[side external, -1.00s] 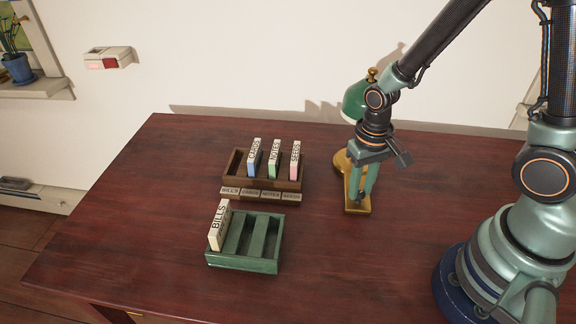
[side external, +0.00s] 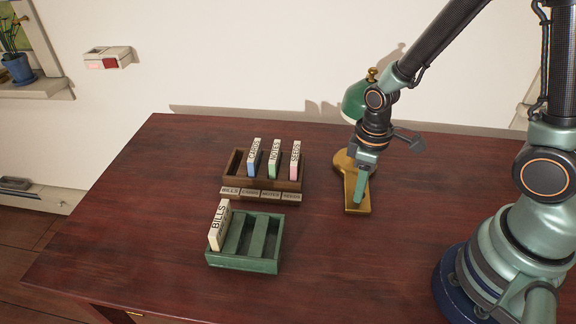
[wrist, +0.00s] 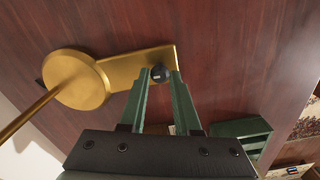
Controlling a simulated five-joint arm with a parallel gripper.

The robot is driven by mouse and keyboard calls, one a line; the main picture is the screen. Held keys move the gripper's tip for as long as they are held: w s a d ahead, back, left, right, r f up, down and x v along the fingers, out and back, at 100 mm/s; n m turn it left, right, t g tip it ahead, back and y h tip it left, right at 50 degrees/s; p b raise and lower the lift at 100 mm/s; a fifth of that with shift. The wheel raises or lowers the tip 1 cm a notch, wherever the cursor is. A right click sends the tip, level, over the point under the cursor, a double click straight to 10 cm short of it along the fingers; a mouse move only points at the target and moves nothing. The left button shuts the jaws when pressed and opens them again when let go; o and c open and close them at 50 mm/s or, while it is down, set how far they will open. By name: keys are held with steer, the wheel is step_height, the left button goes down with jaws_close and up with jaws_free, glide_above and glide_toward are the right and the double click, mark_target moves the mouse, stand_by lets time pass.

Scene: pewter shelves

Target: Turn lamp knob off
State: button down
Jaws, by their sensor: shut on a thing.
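The lamp has a green shade (side external: 356,101) and a brass base (side external: 343,161), partly hidden behind my arm in the side view. Its round brass foot and flat arm (wrist: 120,66) show in the wrist view. The black lamp knob (wrist: 158,73) sits at the end of that arm, with a small pale mark on it. My gripper (wrist: 159,76) points down, with a finger on either side of the knob, shut on it. In the side view my gripper (side external: 359,200) hides the knob.
A brown rack (side external: 232,166) with cards marked CARDS, NOTES and SEEDS stands left of the lamp. A green slotted tray (side external: 243,264) with a BILLS card is in front of it. A box with a red light (side external: 108,58) is on the wall. The left tabletop is clear.

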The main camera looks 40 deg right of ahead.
steer(key=shift+n, duration=0.3)
steer(key=c, duration=0.6)
jaws_free()
step_height(320, 180, up, 12)
steer(key=shift+r, duration=0.1)
stand_by(0.5)
steer(key=shift+s+d+r+m+t, duration=0.1)
steer(key=shift+d+r+m+t, duration=0.25)
steer(key=shift+r+m+t, duration=0.95)
steer(key=shift+s+d+r+m+t, duration=0.25)
steer(key=shift+r+m+t, duration=0.4)
steer(key=shift+r, duration=1.2)
steer(key=shift+d+r+m+t, duration=0.4)
steer(key=shift+r+m+t, duration=0.45)
steer(key=shift+r+m, duration=0.5)
